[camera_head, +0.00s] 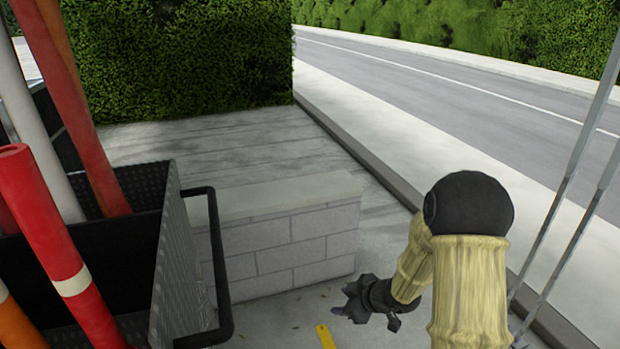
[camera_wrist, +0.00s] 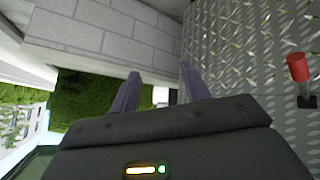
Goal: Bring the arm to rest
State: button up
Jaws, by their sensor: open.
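My arm, with tan ribbed sleeves and a black elbow, shows at the lower right of the head view. It bends down to my gripper (camera_head: 352,302), which is dark and hangs near the low block wall, apart from it. In the wrist view my gripper (camera_wrist: 158,92) has its two fingers spread with nothing between them. A yellow strip (camera_head: 326,336) shows at the bottom edge of the head view, just left of and below my gripper. What the strip belongs to is cut off by the frame.
A low block wall (camera_head: 290,247) stands left of my gripper. A black metal bin (camera_head: 172,270) with a tube handle holds red, orange and white poles at the left. Two thin metal bars rise at the right. Pavement and a road (camera_head: 450,95) lie beyond.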

jog(key=s+d+r+m+g+h, duration=0.2)
jog(key=s+d+r+m+h, duration=0.5)
jog(key=s+m, duration=0.4)
jog(key=s+r+m+g+y, duration=0.1)
jog(key=s+r+m+g, duration=0.15)
jog(key=s, duration=0.65)
notch_tip(320, 180, up, 13)
jog(key=p, duration=1.2)
jog(key=shift+a+t+p, duration=0.25)
jog(key=shift+t+p, duration=0.05)
jog(key=shift+t, duration=0.05)
jog(key=shift+w+f+n, duration=0.1)
jog(key=shift+n, duration=0.15)
